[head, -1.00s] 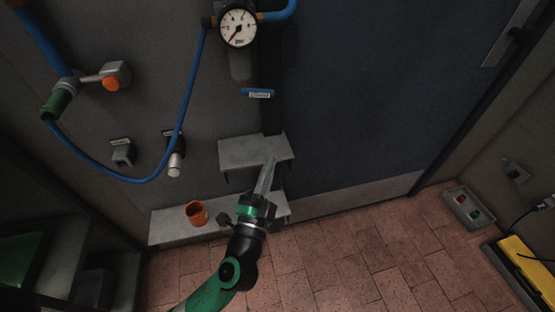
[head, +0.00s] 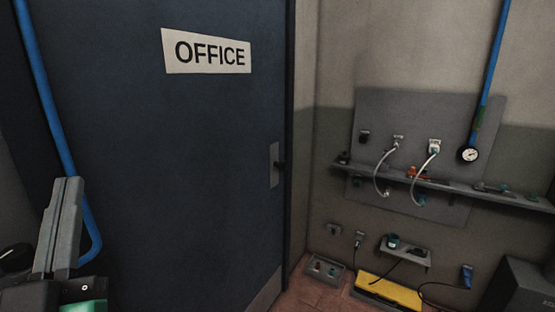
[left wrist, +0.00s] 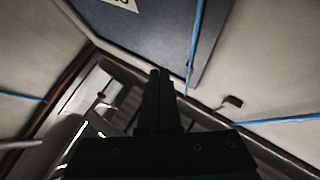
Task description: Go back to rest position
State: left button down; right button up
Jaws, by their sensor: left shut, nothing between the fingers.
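My left gripper (head: 62,225) is at the lower left of the head view, raised in front of the dark blue door. Its grey fingers point up and are closed together, with nothing between them. In the left wrist view the same gripper (left wrist: 161,95) shows as a dark shape with its fingers together. Beyond it are a corner of the blue door panel and a blue hose (left wrist: 194,45). My right gripper is not in view.
The blue door (head: 200,150) carries an OFFICE sign (head: 207,52). A blue hose (head: 68,160) hangs close behind my left gripper. To the right are a wall shelf (head: 460,190) with small fittings, a pressure gauge (head: 469,154), a floor tray (head: 325,267) and a yellow case (head: 388,292).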

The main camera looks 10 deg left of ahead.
pick_arm(q)
jog(key=s+d+r+m+t+h, duration=0.3)
jog(key=d+r+m+t+h, duration=0.25)
jog(key=d+r+h, duration=0.6)
notch_tip(320, 180, up, 35)
jog(key=a+h+p, duration=0.1)
jog(key=h+p, duration=0.3)
jog(key=p, duration=3.4)
jog(key=shift+a, duration=0.35)
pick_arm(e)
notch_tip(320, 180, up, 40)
pick_arm(q)
jog(key=shift+m, duration=0.25)
